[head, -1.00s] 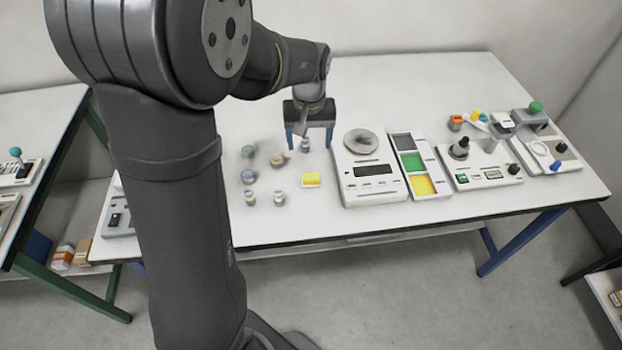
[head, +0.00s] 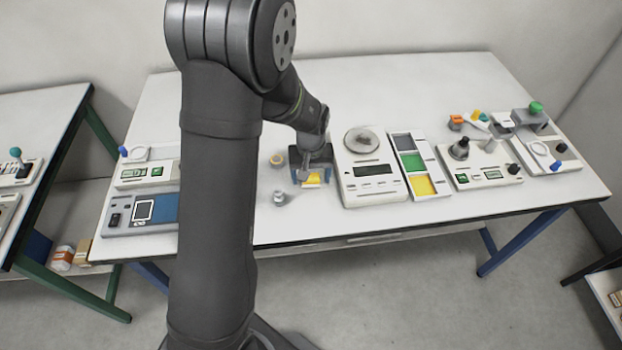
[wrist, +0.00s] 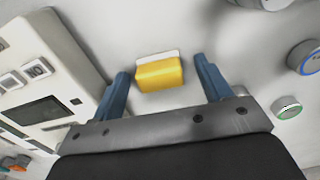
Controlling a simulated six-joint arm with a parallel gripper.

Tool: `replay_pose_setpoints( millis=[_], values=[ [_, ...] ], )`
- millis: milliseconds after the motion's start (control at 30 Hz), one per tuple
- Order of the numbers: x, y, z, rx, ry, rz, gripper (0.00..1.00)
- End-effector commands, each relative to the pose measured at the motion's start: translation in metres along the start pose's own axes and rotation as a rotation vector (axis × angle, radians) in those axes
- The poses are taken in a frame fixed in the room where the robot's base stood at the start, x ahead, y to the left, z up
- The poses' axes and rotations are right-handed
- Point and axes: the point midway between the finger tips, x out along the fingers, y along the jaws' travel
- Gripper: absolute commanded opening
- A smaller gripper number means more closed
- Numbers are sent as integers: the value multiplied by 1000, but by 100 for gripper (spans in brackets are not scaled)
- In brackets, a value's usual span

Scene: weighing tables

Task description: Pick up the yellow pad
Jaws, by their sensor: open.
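The yellow pad (head: 313,179) lies on the white table, left of the scale, partly hidden by my gripper in the head view. In the wrist view the yellow pad (wrist: 160,74) shows whole, with a white strip along its far edge. My gripper (head: 311,181) is over the pad, pointing down. In the wrist view the two blue fingers of my gripper (wrist: 163,82) stand apart, one on each side of the pad, with gaps between. Nothing is held.
A scale (head: 385,188) stands close to the right of the pad, with a tray of coloured compartments (head: 405,142) beyond it. A small jar (head: 279,197) and another round container (head: 277,160) stand to the left. The table front is clear.

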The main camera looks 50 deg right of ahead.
Motion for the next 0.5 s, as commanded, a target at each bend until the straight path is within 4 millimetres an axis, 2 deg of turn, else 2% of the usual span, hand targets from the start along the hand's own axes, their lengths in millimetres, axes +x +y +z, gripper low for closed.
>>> replay_pose_setpoints(
  millis=[267, 500],
  values=[
    [3, 0, 0, 0, 0, 0, 69],
    [3, 0, 0, 0, 0, 0, 23]
  ],
)
